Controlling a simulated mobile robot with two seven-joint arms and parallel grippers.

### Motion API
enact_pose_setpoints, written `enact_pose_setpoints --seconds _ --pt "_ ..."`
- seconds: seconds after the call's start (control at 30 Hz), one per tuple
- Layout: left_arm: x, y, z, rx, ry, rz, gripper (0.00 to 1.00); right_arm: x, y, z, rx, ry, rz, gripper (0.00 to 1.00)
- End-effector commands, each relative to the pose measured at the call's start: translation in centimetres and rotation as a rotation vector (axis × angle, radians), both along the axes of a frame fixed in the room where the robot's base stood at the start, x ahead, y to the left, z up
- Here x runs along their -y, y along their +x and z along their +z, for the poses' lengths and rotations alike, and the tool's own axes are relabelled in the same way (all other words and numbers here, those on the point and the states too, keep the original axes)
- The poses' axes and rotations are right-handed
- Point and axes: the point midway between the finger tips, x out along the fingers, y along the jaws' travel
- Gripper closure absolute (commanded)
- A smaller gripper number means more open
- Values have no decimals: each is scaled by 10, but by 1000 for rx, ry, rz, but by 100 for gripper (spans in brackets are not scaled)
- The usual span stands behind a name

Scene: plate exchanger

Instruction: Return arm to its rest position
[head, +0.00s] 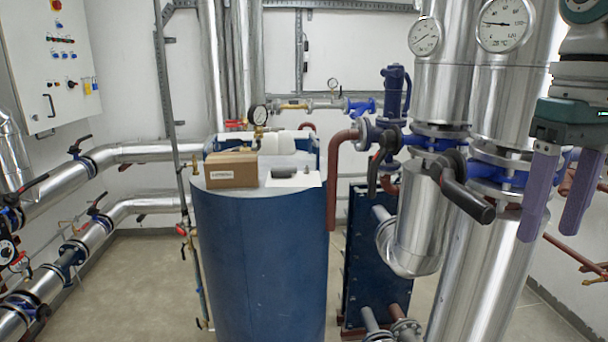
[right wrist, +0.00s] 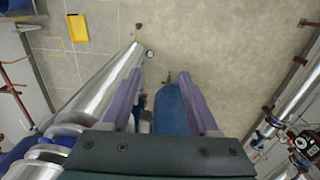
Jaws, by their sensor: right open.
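My right gripper (head: 555,225) hangs at the right edge of the head view, its two purple fingers pointing down and apart. It is open with nothing between the fingers. In the right wrist view the same gripper (right wrist: 165,105) shows its fingers spread, with the floor and part of a blue tank beyond and below them. In the head view it is in front of and to the right of the silver pipes and a black-handled valve (head: 468,195). My left gripper is in neither view.
A blue tank (head: 262,250) stands in the middle, with a cardboard box (head: 231,170) and a white sheet (head: 293,180) on top. Thick silver pipes (head: 480,270) with gauges rise close to the right gripper. A control cabinet (head: 55,60) hangs at left. Floor (head: 140,285) is clear left of the tank.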

Motion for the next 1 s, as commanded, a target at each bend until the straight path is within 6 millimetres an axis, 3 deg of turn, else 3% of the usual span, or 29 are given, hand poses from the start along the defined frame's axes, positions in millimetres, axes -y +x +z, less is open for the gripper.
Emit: enact_pose_setpoints --seconds 0.27,0.47,0.57,0.73,0.87,1.0 --pt "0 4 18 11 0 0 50 -28 -19 -39 21 -20 99 39" --pt "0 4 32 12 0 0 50 -55 -45 -68 56 -14 170 39" --pt "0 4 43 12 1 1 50 -73 -69 -83 85 1 205 39" --pt "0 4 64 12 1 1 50 -102 -128 -93 164 45 223 39" --pt "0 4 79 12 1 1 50 -111 -175 -83 228 60 187 39" --pt "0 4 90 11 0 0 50 -106 -214 -62 280 50 128 39"
